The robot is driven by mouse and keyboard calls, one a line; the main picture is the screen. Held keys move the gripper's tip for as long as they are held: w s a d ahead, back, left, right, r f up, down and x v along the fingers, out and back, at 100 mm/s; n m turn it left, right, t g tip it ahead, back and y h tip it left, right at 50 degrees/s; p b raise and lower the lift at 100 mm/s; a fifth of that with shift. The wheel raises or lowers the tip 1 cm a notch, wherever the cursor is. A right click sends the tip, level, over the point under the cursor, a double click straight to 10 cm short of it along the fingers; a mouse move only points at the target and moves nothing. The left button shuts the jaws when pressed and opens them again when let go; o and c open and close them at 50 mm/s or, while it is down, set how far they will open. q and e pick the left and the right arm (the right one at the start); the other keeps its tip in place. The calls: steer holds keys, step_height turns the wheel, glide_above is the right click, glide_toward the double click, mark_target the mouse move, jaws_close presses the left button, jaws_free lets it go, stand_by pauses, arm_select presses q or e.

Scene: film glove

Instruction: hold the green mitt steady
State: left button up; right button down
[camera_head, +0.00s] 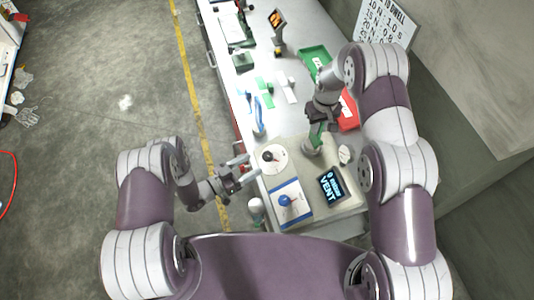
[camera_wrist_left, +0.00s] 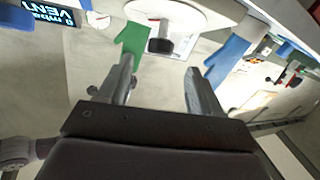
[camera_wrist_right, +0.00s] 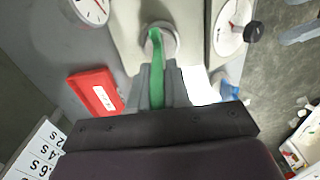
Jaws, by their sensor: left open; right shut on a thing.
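The green mitt (camera_head: 317,134) is above the right part of the bench, at a pale round post (camera_head: 311,149). My right gripper (camera_head: 322,118) is shut on the mitt from above. In the right wrist view the mitt (camera_wrist_right: 157,82) shows edge-on as a green strip between the fingers, its far end at the round post (camera_wrist_right: 163,40). Whether it touches the post I cannot tell. My left gripper (camera_head: 250,168) is open and empty, left of the mitt by the bench edge. The left wrist view shows the mitt's flat side (camera_wrist_left: 131,42) beyond the fingers.
A vent display (camera_head: 331,186), a blue-knobbed panel (camera_head: 289,202) and a dial with a black knob (camera_head: 273,158) sit on the near bench. A blue mitt (camera_head: 258,113) stands near the left edge. A red tray (camera_head: 348,112) and a green tray (camera_head: 314,58) lie behind.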

mark_target(266, 156)
arm_select(q)
steer(key=x, duration=0.7)
steer(key=shift+w+d, duration=0.15)
steer(key=shift+d, duration=0.1)
steer(key=c, duration=1)
steer(key=shift+o, duration=0.2)
steer(key=shift+m+g, duration=0.3)
steer(key=shift+m+g+h, duration=0.95)
steer(key=shift+m+g, duration=0.75)
steer(key=shift+m, duration=0.15)
steer(key=shift+m+g+h, duration=0.95)
steer(key=shift+m+g, duration=0.75)
steer(key=shift+m, duration=0.15)
steer(key=shift+r, duration=0.1)
